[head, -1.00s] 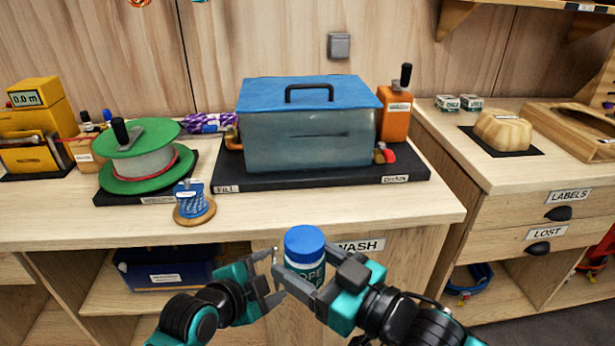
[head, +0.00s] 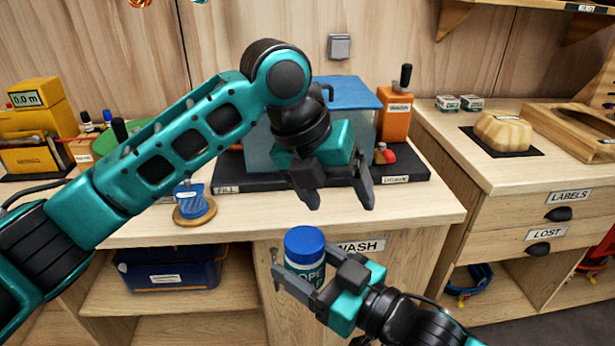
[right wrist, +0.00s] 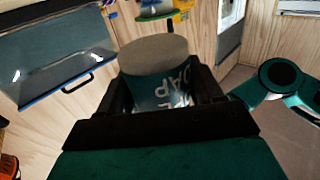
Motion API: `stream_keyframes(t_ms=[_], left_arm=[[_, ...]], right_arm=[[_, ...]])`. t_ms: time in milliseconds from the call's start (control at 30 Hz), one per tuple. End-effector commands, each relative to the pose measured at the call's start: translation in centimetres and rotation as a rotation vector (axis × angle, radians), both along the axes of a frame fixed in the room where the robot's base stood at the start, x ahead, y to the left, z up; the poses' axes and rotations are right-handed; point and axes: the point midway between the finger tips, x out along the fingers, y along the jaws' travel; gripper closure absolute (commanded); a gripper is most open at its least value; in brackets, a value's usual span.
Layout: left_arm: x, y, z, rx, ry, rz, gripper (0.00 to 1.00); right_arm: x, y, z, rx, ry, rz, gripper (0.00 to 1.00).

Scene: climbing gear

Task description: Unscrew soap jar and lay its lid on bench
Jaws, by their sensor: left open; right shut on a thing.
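The soap jar (head: 304,268) is a teal jar with pale lettering and a blue lid (head: 304,240), upright in front of the bench's front edge. The lid sits on the jar. My right gripper (head: 276,268) is shut on the jar body, below the lid. In the right wrist view the jar (right wrist: 168,85) sits between the fingers, its lettering upside down and a greyish end uppermost. My left gripper (head: 341,204) is open and empty, pointing down above and right of the lid, apart from it. The bench (head: 425,212) has a pale wooden top.
A blue-lidded wash tank (head: 355,94) stands on a black base behind my left gripper. A blue spool (head: 190,200) sits left on the bench. The bench's front right strip is clear.

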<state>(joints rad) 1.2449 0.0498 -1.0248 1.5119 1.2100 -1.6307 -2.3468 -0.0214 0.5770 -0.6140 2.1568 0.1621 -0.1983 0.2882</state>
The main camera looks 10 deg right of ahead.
Motion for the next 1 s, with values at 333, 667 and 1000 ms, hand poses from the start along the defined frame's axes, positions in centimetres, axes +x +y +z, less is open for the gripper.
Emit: stream_keyframes(t_ms=[333,667,1000], left_arm=[[-3.6,3.9,4.8,0.371,0.004,-0.293,0.22],[-4.1,4.7,3.2,0.426,0.018,-0.332,0.22],[-4.0,4.7,-1.6,0.424,0.015,-0.329,0.22]], right_arm=[[0.0,0.0,0.1,0.001,-0.002,0.0,1.0],[0.0,0.0,0.1,0.001,-0.001,0.0,1.0],[0.0,0.0,0.1,0.001,-0.001,0.0,1.0]])
